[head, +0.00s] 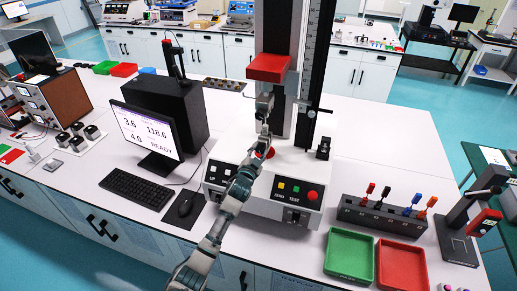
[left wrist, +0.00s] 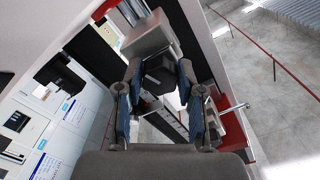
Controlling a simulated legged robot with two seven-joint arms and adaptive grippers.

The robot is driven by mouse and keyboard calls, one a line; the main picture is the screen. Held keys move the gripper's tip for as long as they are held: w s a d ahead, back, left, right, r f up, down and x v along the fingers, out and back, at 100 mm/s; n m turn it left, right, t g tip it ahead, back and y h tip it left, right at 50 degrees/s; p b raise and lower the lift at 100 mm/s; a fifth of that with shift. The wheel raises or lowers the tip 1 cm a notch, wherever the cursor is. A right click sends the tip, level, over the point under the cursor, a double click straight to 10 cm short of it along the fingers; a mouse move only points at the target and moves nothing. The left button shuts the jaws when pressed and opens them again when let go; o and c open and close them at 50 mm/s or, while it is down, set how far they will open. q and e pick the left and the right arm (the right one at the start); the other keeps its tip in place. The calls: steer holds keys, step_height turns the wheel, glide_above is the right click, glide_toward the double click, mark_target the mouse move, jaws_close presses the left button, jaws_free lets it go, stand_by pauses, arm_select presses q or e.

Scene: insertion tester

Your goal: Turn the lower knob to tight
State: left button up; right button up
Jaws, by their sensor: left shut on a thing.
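The insertion tester has a red crosshead (head: 268,68) on a dark column and a light base with coloured buttons (head: 290,190). My left gripper (head: 264,100) is just below the crosshead, its arm reaching up across the base. In the left wrist view, the fingers of my left gripper (left wrist: 160,100) are on either side of a dark knob-like part (left wrist: 158,72) and shut on it. A grey block (left wrist: 148,40) lies just beyond it. The gripper hides the knob in the head view, so I cannot tell its setting. My right gripper is not in view.
A monitor (head: 148,132) and keyboard (head: 136,188) stand left of the tester. A dark rack of coloured-handled tools (head: 380,218), a green tray (head: 348,277) and a red tray (head: 425,268) stand at the right.

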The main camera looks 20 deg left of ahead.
arm_select(q)
steer(key=shift+r+m+p, duration=0.25)
steer(key=shift+m+p, duration=0.2)
steer(key=shift+m, duration=0.55)
steer(key=shift+m+p, duration=0.45)
steer(key=shift+m, duration=0.45)
steer(key=m+p, duration=0.1)
steer(key=m, duration=0.2)
steer(key=shift+f+m, duration=0.15)
steer(key=shift+m, duration=0.15)
steer(key=shift+f+m+p, duration=0.15)
steer(key=shift+m+p, duration=0.25)
steer(key=shift+m, duration=0.2)
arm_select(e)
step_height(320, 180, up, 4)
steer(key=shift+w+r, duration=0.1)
arm_select(q)
steer(key=shift+f, duration=0.1)
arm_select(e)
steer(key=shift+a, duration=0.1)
